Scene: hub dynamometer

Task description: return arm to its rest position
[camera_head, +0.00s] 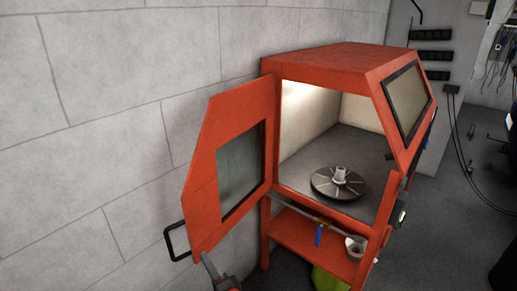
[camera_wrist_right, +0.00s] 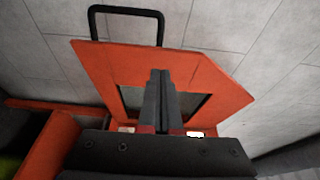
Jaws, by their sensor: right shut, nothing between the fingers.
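My right gripper (camera_head: 206,257) is at the bottom of the head view, below the open door of the orange cabinet. It is shut and empty. In the right wrist view its two dark fingers (camera_wrist_right: 160,76) lie together in front of the orange door (camera_wrist_right: 215,85). In the head view the door (camera_head: 200,195), with a dark window and a black handle (camera_head: 172,243), stands swung out to the left. My fingers look apart from the handle, which shows beyond their tips in the wrist view. My left gripper is not in view.
The orange cabinet (camera_head: 325,62) holds a round metal disc with a hub (camera_head: 338,182). Its lower shelf (camera_head: 295,236) carries a blue-handled tool (camera_head: 319,235) and a light ring-shaped part (camera_head: 354,246). A grey block wall (camera_head: 110,110) is close behind the door. Cables hang at the right.

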